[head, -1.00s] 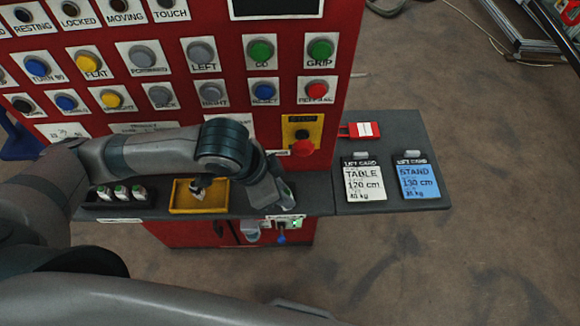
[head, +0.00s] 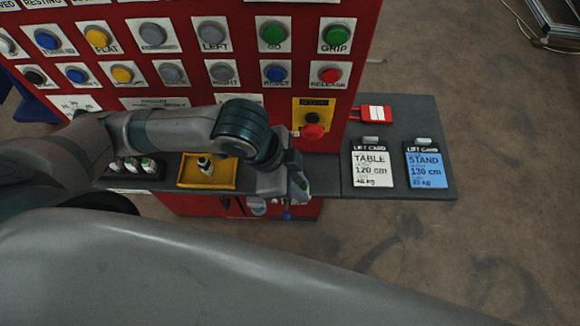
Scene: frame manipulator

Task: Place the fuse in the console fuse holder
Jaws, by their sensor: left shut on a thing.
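My left gripper (head: 297,192) is at the console's front edge, right of the yellow tray, pointing down. It is shut on a small white and green piece, which looks like a fuse; the fingers hide most of it. The fuse holder cannot be made out; the gripper covers much of the console front there. Several white fuses with green marks (head: 132,166) stand in a black rack (head: 110,177) on the left of the ledge. A dark and white piece (head: 205,166) lies in the yellow tray (head: 190,184). My right gripper is out of view.
The red console (head: 375,30) rises behind with rows of labelled buttons. A grey side shelf (head: 440,170) holds a white card (head: 373,165), a blue card (head: 424,167) and a red tag (head: 372,113).

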